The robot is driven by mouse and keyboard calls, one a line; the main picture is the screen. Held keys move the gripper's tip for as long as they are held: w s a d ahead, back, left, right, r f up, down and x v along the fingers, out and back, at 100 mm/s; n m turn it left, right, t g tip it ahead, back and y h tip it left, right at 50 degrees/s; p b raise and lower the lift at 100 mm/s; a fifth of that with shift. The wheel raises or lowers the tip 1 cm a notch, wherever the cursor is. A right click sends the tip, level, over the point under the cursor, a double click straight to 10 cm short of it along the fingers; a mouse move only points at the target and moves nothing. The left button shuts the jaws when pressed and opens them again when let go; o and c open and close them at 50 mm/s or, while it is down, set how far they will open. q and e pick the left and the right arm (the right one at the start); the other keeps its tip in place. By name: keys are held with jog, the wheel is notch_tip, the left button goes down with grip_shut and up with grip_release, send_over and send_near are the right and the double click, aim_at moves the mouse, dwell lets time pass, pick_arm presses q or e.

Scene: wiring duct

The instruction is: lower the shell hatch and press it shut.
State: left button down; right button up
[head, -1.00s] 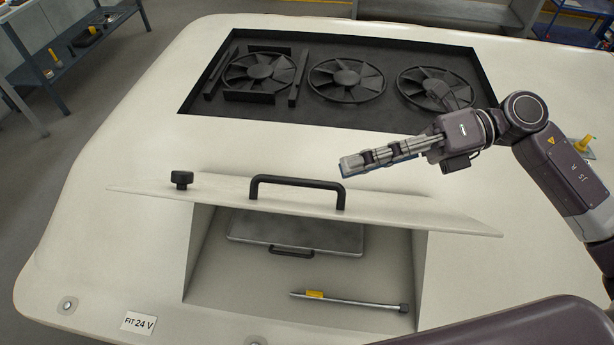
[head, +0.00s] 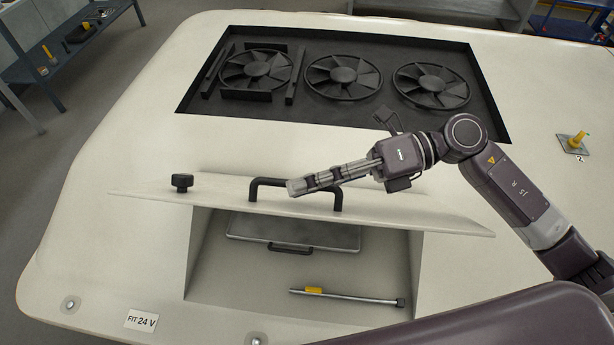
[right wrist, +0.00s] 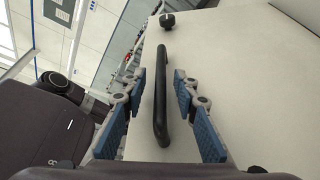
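The shell hatch (head: 400,212) is a pale panel standing raised over an open recess in the shell. It carries a black bar handle (head: 268,183) and a black knob (head: 181,182); the handle (right wrist: 161,95) and knob (right wrist: 167,20) also show in the right wrist view. My right gripper (head: 297,188) is at the handle in the head view. In the right wrist view its blue-padded fingers (right wrist: 160,112) are spread apart, one on each side of the handle, with gaps visible. It is open and holds nothing. My left gripper is not in view.
The recess holds a grey lidded box (head: 300,235) and a rod with a yellow tag (head: 350,297). Behind the hatch, a dark bay (head: 320,110) holds three fans. A yellow-handled item on a small plate (head: 575,142) lies at right.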

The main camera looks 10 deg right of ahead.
jog(key=shift+c, duration=0.5)
grip_shut()
jog(key=shift+f, duration=0.15)
